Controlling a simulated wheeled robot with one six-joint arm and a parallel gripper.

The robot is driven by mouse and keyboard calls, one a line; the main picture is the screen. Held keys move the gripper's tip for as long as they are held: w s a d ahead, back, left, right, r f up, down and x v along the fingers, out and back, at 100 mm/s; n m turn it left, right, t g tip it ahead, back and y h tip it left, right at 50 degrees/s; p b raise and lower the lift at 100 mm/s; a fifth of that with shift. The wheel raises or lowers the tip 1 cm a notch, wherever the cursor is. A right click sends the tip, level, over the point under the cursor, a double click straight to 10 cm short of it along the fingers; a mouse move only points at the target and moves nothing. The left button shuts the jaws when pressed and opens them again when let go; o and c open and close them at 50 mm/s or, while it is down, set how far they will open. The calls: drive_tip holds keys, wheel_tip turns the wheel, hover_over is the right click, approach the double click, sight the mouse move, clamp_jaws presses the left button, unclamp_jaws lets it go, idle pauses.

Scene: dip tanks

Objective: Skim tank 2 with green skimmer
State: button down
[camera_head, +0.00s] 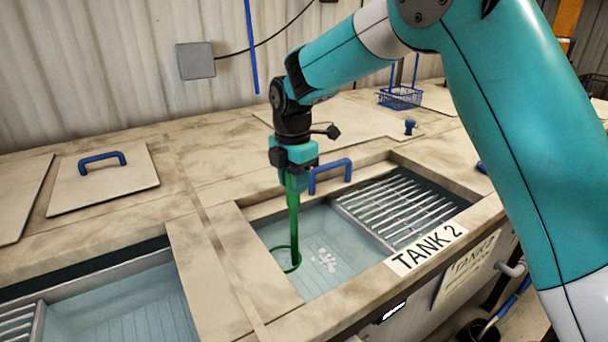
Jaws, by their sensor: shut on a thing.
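My gripper (292,172) is shut on the upright handle of the green skimmer (294,218). It hangs over the left part of tank 2 (278,213), which has a "TANK 2" label on its front rim. The skimmer's ring is at the left end of the tank, at or near the water; I cannot tell how deep it sits. A cluster of white bits (325,260) floats in the water to the right of the ring. The skimmer's upper end is hidden by my gripper.
A slatted rack (398,210) covers the tank's right part. A blue handle (330,176) stands at the back rim, close to my gripper. Another open tank (130,310) lies at the left. A lid (103,180) with a blue handle and a blue wire basket (400,97) rest on the counter.

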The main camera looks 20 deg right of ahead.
drive_tip(key=shift+s+a, duration=0.1)
drive_tip(key=shift+a, duration=0.15)
drive_tip(key=shift+s+d+b, duration=0.8)
drive_tip(key=shift+s+d, duration=1.35)
drive_tip(key=shift+s, duration=0.45)
drive_tip(key=shift+w+d+p, duration=1.15)
drive_tip(key=shift+w+d, duration=0.2)
drive_tip(key=shift+d, duration=4.5)
drive_tip(key=s+a, duration=0.9)
drive_tip(key=a, duration=0.4)
drive_tip(key=shift+s+a, duration=0.15)
drive_tip(key=shift+s, duration=0.2)
wheel_tip(320, 180, up, 15)
drive_tip(key=p, duration=1.2)
